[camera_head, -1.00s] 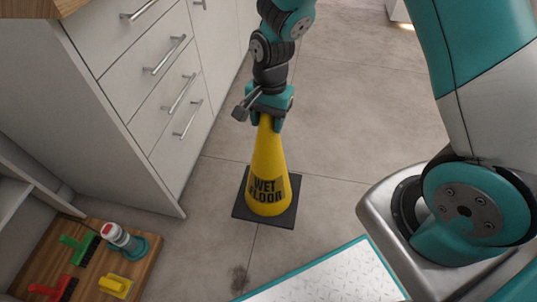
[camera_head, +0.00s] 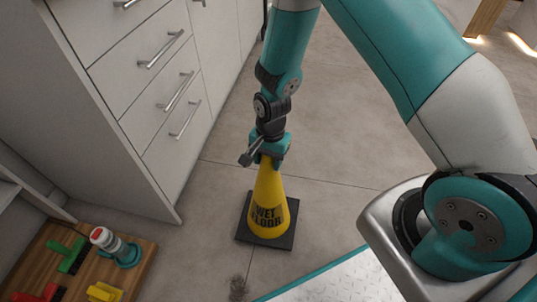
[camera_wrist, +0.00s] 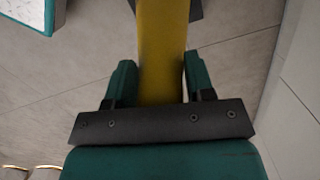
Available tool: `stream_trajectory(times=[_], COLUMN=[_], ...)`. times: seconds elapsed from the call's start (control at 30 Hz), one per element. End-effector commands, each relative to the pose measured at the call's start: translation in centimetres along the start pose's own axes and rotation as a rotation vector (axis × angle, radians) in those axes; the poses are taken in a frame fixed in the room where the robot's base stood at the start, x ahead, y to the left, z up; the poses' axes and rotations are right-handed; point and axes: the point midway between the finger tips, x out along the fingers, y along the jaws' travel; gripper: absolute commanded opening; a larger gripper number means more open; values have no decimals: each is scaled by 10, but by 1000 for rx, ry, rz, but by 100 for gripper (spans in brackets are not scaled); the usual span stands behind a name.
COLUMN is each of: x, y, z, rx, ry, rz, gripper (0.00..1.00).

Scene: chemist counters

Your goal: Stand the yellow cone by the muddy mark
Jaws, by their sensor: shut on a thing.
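The yellow cone (camera_head: 268,200) has a black square base and "WET FLOOR" lettering. It is upright at the middle of the head view, over the tiled floor; I cannot tell whether its base touches the floor. My gripper (camera_head: 267,160) is shut on the cone's top from above. In the wrist view, my gripper's two green fingers (camera_wrist: 160,85) sit either side of the cone's yellow body (camera_wrist: 162,45).
White drawers (camera_head: 165,100) with metal handles stand to the left. A wooden board (camera_head: 140,262) at lower left holds brushes, a yellow item and a white-and-teal bottle. A teal-edged metal plate (camera_head: 335,282) lies at the bottom. Open floor (camera_head: 335,150) is behind and right.

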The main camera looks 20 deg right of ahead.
Motion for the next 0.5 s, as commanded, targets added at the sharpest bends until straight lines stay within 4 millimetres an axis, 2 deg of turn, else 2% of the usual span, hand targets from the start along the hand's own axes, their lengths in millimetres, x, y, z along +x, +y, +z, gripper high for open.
stream_trajectory(times=[0.1, 0.2, 0.5], x=[20, 32, 33], y=[0, 0, 0], z=[-2, -4, -4], rx=[0, 0, 0], ry=[-1, 0, 0], rz=[1, 0, -1], gripper=[0, 0, 0])
